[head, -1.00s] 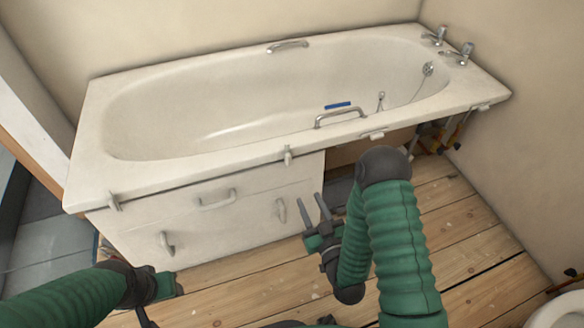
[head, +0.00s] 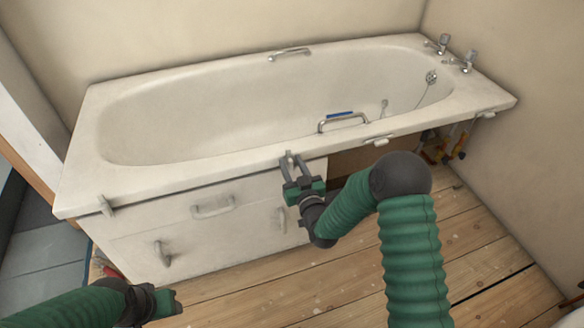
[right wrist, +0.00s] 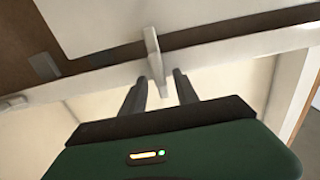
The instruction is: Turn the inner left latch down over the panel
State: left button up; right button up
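The inner left latch (head: 287,158), a small pale bar, sits at the bath's front rim near the right end of the white panel (head: 180,232). It also shows in the right wrist view (right wrist: 153,48), crossing the rim's edge. My right gripper (head: 291,156) is raised to it, open. In the right wrist view its two dark fingers stand on either side of the latch's lower end, with visible gaps; contact cannot be told. My left gripper (head: 168,301) is low at the left, away from the panel; its fingers are not clear. The outer left latch (head: 105,206) is at the rim's left end.
The bath (head: 85,175) has a near grab handle (head: 343,121) on its rim. The panel carries handles (head: 213,207). Right of the panel, the space under the bath is open, with pipes (head: 455,145) at the far end. Another latch (head: 380,140) is farther right.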

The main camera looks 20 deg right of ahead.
jog(key=shift+c, duration=0.2)
grip_shut()
jog(key=shift+m+p, duration=0.4)
jog(key=shift+m, duration=0.2)
jog(key=shift+o, duration=0.2)
grip_release()
jog(key=s+p, duration=0.4)
jog(key=s, duration=1.3)
jog(key=shift+d+p, duration=0.35)
jog(key=shift+p, duration=0.05)
